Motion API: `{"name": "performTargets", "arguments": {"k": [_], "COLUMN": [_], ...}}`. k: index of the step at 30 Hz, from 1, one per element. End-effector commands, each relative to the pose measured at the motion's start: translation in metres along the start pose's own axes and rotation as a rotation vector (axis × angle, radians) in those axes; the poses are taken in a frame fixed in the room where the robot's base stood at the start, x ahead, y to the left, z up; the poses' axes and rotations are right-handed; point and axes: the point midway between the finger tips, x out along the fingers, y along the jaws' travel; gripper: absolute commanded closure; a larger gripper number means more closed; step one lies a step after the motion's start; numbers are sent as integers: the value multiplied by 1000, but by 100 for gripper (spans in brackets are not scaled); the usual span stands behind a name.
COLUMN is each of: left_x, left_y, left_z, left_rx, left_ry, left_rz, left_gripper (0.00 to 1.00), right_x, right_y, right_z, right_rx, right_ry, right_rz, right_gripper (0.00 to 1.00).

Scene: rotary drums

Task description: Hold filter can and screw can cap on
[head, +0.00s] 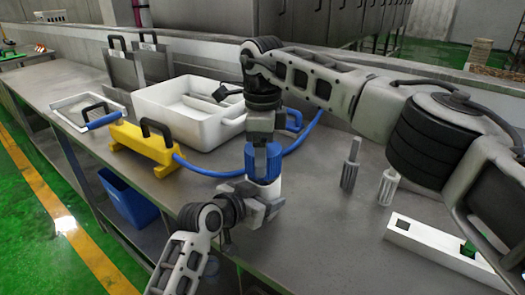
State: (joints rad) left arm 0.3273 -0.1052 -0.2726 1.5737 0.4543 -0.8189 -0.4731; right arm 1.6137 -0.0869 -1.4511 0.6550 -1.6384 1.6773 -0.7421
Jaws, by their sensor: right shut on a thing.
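The filter can (268,187) is a pale can standing upright near the front edge of the metal bench. The blue can cap (262,165) sits on top of it, lined up with it. My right gripper (263,148) points straight down and is shut on the cap from above. My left gripper (262,208) comes in low from the front and is closed around the can's lower part, hiding much of it. Whether the cap's threads are engaged cannot be seen.
A yellow block with black handles (146,147) and a blue hose (208,172) lie left of the can. Behind are a white tray (180,137) and grey bags (125,69). A blue bin (130,202) is below.

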Motion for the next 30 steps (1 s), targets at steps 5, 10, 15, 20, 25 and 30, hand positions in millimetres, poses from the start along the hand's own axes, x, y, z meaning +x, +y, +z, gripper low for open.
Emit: {"name": "performTargets", "arguments": {"k": [5, 10, 15, 20, 25, 30], "left_x": [0, 0, 0, 0, 0, 0], "left_y": [0, 0, 0, 0, 0, 0], "left_z": [1, 1, 1, 1, 1, 1], "left_rx": [0, 0, 0, 0, 0, 0], "left_ry": [-1, -1, -1, -1, -1, -2], "left_rz": [0, 0, 0, 0, 0, -1], "left_gripper": [79, 79, 79, 100, 100, 100], "right_x": [2, 6, 10, 12, 11, 11], "right_y": [0, 0, 0, 0, -1, -1], "right_z": [0, 0, 0, 0, 0, 0], "right_rx": [0, 0, 1, 2, 151, 556], "right_ry": [0, 0, 0, 0, 1, 0], "right_rz": [0, 0, 0, 0, 0, 1], "right_gripper": [53, 53, 53, 53, 53, 53]}}
